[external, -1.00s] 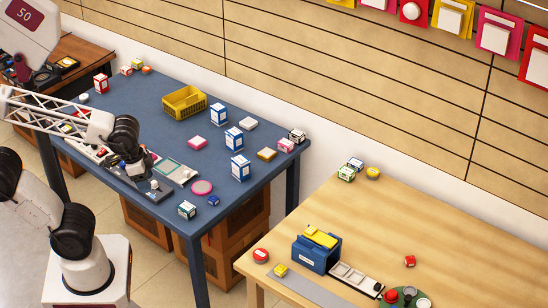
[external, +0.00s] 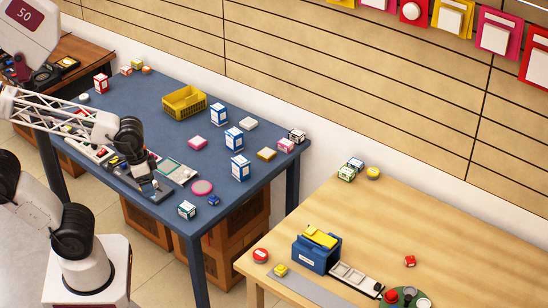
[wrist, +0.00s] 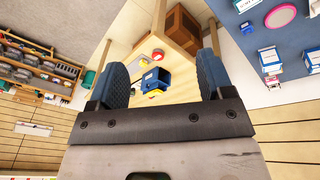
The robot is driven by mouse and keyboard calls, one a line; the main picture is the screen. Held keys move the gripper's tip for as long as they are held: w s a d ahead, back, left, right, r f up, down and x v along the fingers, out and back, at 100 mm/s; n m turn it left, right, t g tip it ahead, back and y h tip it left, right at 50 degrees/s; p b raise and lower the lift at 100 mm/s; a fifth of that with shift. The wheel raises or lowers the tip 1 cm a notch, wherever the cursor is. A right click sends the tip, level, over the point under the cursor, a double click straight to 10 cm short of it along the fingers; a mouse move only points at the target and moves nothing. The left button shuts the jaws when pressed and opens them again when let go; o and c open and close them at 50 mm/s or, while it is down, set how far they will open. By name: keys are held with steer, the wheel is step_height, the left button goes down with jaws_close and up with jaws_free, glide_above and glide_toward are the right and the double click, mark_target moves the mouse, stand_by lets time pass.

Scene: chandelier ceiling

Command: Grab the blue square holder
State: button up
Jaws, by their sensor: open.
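The blue square holder (external: 316,254) stands on the light wooden table at the lower right of the external view, with a yellow piece (external: 320,236) on its top. It also shows in the wrist view (wrist: 157,78), well beyond my fingers and between them in the picture. My gripper (external: 152,184) is open and empty, over the near edge of the blue table. It is far to the left of the holder and apart from it. Part of my gripper is dark and small in the external view.
The blue table (external: 150,100) carries a yellow basket (external: 185,102), several small boxes and a pink disc (external: 202,187). On the wooden table (external: 380,225), a red round item (external: 260,255) and small yellow block (external: 281,270) lie near the holder. A gap separates the tables.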

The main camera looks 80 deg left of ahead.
steer(key=w+a+f+n+h, duration=0.2)
steer(key=w+f+n+h, duration=0.3)
steer(key=n, duration=0.3)
steer(key=n+t+y, duration=0.4)
steer(key=n+t, duration=0.7)
steer(key=n, duration=1.4)
glide_toward(211, 197)
steer(key=shift+w, duration=0.95)
steer(key=shift+x, duration=1.3)
steer(key=shift+x, duration=2.6)
